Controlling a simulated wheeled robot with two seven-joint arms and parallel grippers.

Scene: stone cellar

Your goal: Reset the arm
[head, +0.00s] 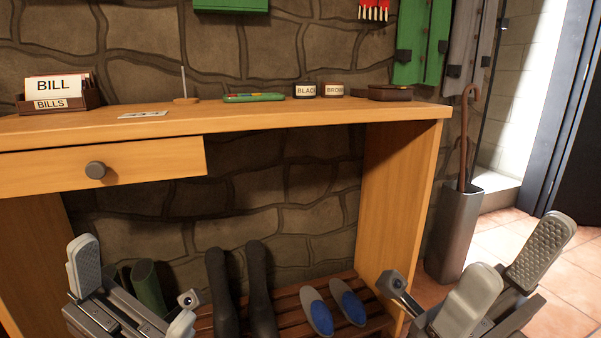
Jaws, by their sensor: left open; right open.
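My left gripper (132,297) is at the lower left of the head view, open and empty, in front of and below the table's drawer. My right gripper (508,276) is at the lower right, open and empty, in front of the table's right leg panel and the floor. Its two padded fingers stand apart. Both arms come up from the bottom edge, and most of each arm is out of view.
A wooden table (300,119) holds a bill box (62,101), a spindle (185,98), pens (253,97), two tins (306,90) and a dark case (389,93). Its drawer (140,165) looks shut. Below, a slatted rack (285,300) bears boots (262,290) and slippers (318,312). An umbrella stand (455,235) is right.

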